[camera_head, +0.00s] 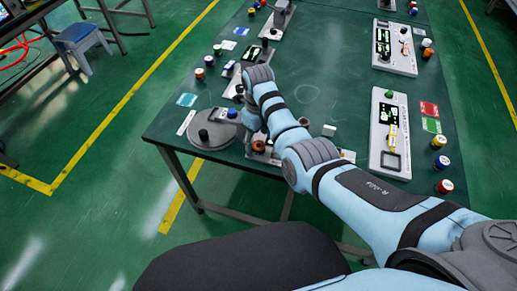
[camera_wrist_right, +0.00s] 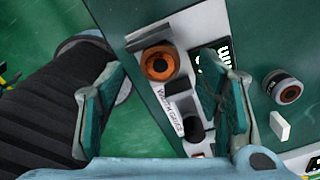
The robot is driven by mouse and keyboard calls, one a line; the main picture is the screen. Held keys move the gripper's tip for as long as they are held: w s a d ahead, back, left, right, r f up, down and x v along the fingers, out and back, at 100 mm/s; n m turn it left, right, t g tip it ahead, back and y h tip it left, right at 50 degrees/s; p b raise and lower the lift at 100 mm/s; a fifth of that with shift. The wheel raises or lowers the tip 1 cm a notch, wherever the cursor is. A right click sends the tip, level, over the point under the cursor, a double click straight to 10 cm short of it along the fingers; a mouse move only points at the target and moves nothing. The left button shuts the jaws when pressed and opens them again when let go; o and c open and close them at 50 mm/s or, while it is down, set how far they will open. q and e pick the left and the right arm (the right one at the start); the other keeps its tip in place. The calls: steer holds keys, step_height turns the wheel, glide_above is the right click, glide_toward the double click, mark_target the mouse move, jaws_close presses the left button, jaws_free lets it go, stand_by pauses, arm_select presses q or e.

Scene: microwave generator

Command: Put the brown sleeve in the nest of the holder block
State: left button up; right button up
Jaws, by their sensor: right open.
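I take this block as the holder block; how deep the sleeve sits, I cannot tell. In the head view the sleeve (camera_head: 259,146) shows near the table's front edge. My right gripper (camera_wrist_right: 160,110) is open, its fingers apart on either side of the panel, with the sleeve seen between them and not gripped. In the head view my right arm partly hides the panel. My left gripper is out of view.
A dark cylinder with a reddish-brown top (camera_wrist_right: 288,90) stands right of the panel, beside a small white block (camera_wrist_right: 279,125). White panels (camera_head: 390,135) and several capped jars line the right side of the green table (camera_head: 310,75).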

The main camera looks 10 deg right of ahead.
mark_target(258, 145)
step_height(258, 145, down, 3)
steer(key=shift+f+b, duration=0.2)
steer(key=shift+b, duration=0.15)
steer(key=shift+s+r, duration=0.1)
steer(key=shift+r, duration=0.05)
steer(key=shift+c, duration=0.8)
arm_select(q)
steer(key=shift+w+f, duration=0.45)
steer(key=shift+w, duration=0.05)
arm_select(e)
steer(key=c, duration=1.3)
